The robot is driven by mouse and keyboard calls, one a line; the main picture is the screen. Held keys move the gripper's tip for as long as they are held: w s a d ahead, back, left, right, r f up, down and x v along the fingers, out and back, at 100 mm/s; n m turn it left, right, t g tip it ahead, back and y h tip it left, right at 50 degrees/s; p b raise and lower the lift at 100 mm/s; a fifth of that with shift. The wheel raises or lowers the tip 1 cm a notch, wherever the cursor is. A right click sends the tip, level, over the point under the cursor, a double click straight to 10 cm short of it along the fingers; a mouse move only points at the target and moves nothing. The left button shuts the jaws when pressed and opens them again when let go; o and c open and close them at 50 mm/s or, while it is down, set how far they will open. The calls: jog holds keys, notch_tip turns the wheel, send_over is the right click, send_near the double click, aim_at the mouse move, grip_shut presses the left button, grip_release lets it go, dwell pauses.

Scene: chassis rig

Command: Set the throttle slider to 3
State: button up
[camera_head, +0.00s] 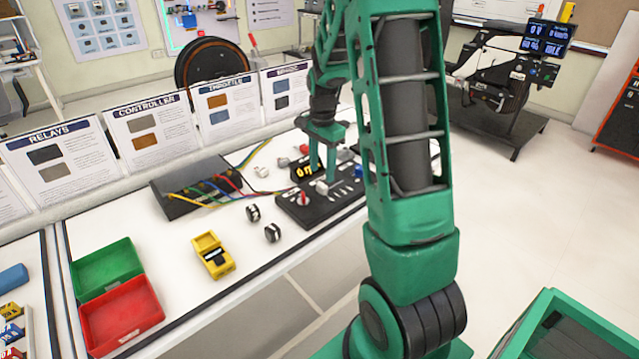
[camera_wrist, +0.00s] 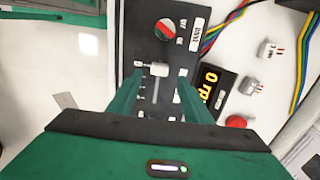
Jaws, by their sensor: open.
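The black control panel (camera_head: 296,213) lies on the white bench in the head view, below my gripper (camera_head: 323,176). The throttle slider's pale grey knob (camera_head: 322,187) stands on the panel; in the wrist view the knob (camera_wrist: 159,69) sits between the tips of my two green fingers (camera_wrist: 160,76). The fingers are open, one on each side of the knob. I cannot tell whether either finger touches it. Short white scale marks show near the slider, but their numbers are not readable. The track is partly hidden by my fingers.
A display with orange digits (camera_wrist: 209,88), a red button (camera_wrist: 237,121) and coloured wires (camera_wrist: 210,37) are close by. A yellow box (camera_head: 213,256) and red bin (camera_head: 121,314) stand to the left.

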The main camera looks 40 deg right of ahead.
aim_at(321, 185)
jog(key=shift+f, duration=2.8)
grip_shut()
jog(key=shift+w, duration=0.1)
